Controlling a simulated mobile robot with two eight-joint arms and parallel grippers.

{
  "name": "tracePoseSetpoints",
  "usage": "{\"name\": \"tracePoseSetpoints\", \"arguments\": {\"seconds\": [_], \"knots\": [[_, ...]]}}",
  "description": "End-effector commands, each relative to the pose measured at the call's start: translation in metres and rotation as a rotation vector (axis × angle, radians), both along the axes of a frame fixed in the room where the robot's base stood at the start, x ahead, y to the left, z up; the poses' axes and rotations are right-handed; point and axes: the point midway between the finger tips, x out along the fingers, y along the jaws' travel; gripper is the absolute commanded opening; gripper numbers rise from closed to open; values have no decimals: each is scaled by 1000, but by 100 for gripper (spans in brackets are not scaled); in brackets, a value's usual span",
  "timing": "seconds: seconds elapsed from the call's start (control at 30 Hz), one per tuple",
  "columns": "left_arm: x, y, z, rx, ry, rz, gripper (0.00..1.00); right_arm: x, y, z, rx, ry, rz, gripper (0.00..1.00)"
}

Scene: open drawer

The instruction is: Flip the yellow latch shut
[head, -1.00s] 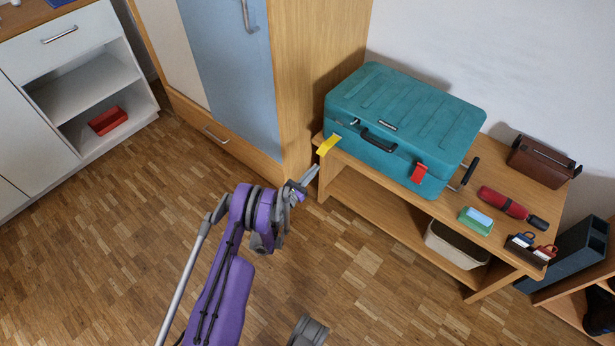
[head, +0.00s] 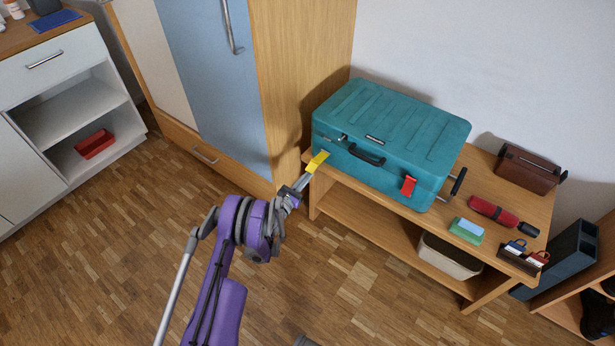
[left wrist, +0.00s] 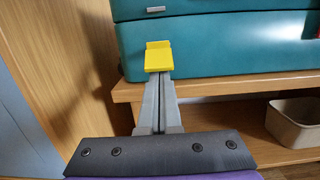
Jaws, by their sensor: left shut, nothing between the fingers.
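The yellow latch (head: 317,161) is on the left part of the front of a teal suitcase (head: 395,128). It sticks out from the case, hanging open; it also shows in the left wrist view (left wrist: 158,57). The red latch (head: 408,186) on the right part of the front lies flat against the case. My left gripper (head: 308,176) is shut and empty. Its fingertips, also in the left wrist view (left wrist: 158,78), are right at the lower edge of the yellow latch. I cannot tell whether they touch it. My right gripper is not in view.
The suitcase stands on a wooden bench (head: 375,200) beside a tall cabinet (head: 295,90). Right of it on the bench lie a red cylinder (head: 493,211), a green box (head: 466,231) and a brown bag (head: 527,170). A beige bin (head: 450,257) is on the shelf below.

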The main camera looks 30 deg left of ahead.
Motion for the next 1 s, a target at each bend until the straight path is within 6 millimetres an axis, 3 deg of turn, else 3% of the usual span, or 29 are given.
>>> {"name": "tracePoseSetpoints", "arguments": {"seconds": [0.33, 0.6, 1.0], "knots": [[-3, 0, 14, 9, 96, 0, 0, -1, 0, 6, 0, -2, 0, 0], [-4, 1, 37, 24, 282, 2, 0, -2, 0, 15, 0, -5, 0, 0], [2, 0, 70, 24, 300, 0, 0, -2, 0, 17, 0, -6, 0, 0]]}}
